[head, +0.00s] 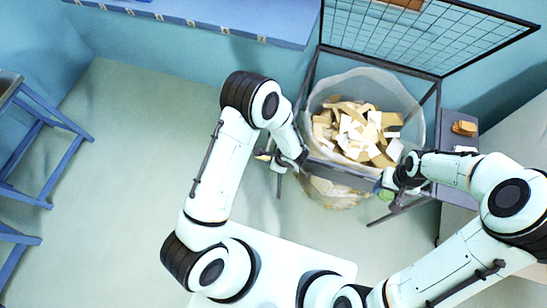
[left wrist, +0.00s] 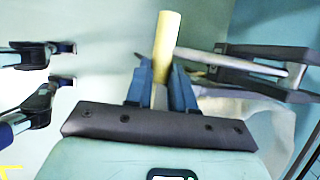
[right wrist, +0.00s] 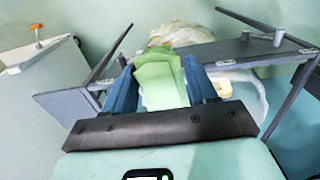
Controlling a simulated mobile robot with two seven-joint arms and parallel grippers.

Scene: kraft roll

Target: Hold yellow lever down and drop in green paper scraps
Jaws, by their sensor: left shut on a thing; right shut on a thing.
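The yellow lever (left wrist: 166,45) shows in the left wrist view between the blue fingers of my left gripper (left wrist: 162,85), which is shut on it. In the head view my left gripper (head: 292,160) is at the left front corner of the bag stand. Green paper scraps (right wrist: 158,80) are held between the fingers of my right gripper (right wrist: 162,88). In the head view a bit of the green scraps (head: 387,194) shows below my right gripper, at the stand's right front edge, outside the bag opening. The clear bag (head: 416,118) hangs in the stand, holding tan and white scraps.
A raised mesh lid (head: 430,38) stands behind the bag. A grey side shelf (head: 458,127) with tan and white pieces is on the right. A blue shelf (head: 200,15) runs along the back wall, and blue frames (head: 35,130) stand at the left. The floor (head: 130,150) at left is clear.

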